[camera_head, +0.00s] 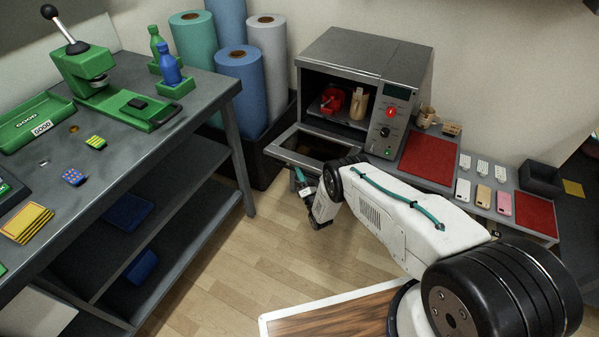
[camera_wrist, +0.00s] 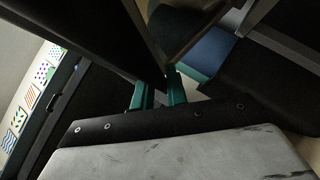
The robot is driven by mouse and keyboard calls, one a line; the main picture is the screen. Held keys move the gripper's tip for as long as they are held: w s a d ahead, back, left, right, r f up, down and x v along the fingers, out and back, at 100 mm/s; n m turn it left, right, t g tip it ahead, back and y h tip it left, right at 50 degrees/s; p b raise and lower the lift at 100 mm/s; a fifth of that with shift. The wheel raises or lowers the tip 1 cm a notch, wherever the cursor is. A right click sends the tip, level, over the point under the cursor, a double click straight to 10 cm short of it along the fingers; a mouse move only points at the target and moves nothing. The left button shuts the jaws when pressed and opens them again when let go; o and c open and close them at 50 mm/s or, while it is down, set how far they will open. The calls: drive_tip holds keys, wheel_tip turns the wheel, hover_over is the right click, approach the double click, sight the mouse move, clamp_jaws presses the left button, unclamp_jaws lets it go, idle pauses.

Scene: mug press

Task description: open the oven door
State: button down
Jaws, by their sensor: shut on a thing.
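The grey oven (camera_head: 365,52) stands at the back against the wall. Its door (camera_head: 283,151) is folded down and outward, close to level, and the cavity is open to view. Inside are a red mug (camera_head: 332,101) and a tan mug (camera_head: 358,104). My gripper (camera_head: 301,180) is at the door's front edge, low and to the left of my white arm. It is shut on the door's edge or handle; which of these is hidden. In the wrist view the teal fingers (camera_wrist: 160,92) meet a dark part, and the grip itself is hard to make out.
A grey workbench (camera_head: 205,95) with a green press (camera_head: 95,75) stands at left. Rolls (camera_head: 240,75) stand in a dark bin behind. Right of the oven, the counter carries red mats (camera_head: 429,157), phones and a patterned mug (camera_head: 426,116). The wooden floor (camera_head: 240,245) is clear between.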

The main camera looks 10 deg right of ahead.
drive_tip(key=c, duration=1.4)
unclamp_jaws()
drive_tip(key=shift+w+d+r, duration=0.1)
drive_tip(key=v, duration=0.7)
drive_tip(key=shift+s+f, duration=0.25)
drive_tip(key=shift+s, duration=0.1)
drive_tip(key=shift+d, duration=0.1)
